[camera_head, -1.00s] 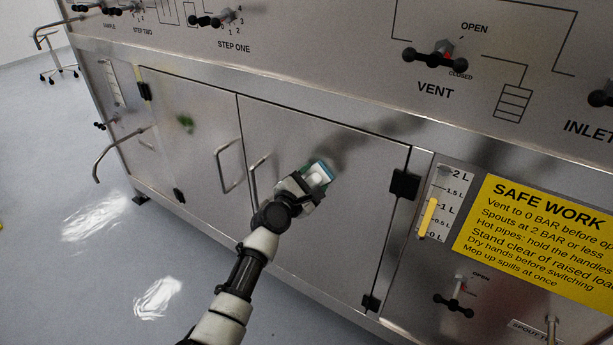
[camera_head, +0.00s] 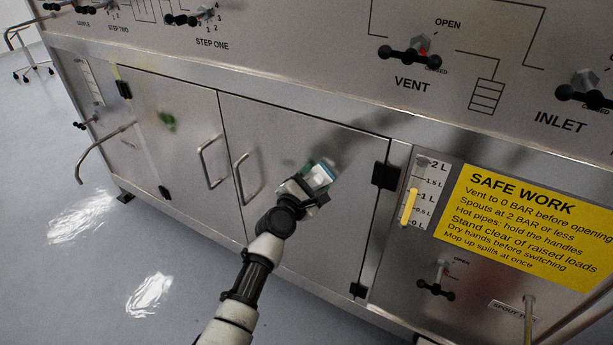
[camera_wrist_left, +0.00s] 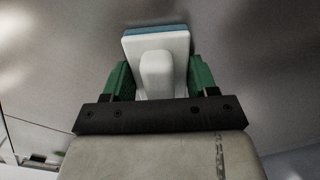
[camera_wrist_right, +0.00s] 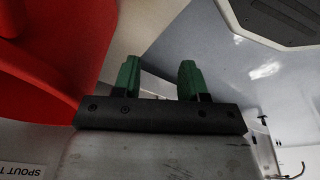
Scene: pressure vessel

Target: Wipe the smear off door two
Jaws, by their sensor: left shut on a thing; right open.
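My left gripper (camera_head: 308,188) is shut on a white-handled wiper with a blue pad (camera_head: 324,173). It holds the wiper in front of the right cabinet door (camera_head: 300,235), in its upper half; I cannot tell whether the pad touches. The left wrist view shows the wiper (camera_wrist_left: 158,62) between the green fingers. A dark green smear (camera_head: 167,119) is on the left cabinet door (camera_head: 185,150), well left of the wiper. A faint greenish patch (camera_head: 288,162) beside the wiper may be a reflection. No door number is readable. My right gripper (camera_wrist_right: 159,80) is open and empty.
Bar handles (camera_head: 211,165) stick out from both doors. A bent pipe (camera_head: 98,155) juts out at the left. Valve knobs (camera_head: 410,55) line the panel above. A yellow sign (camera_head: 530,220) is at the right. A red object (camera_wrist_right: 45,65) is close to my right gripper.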

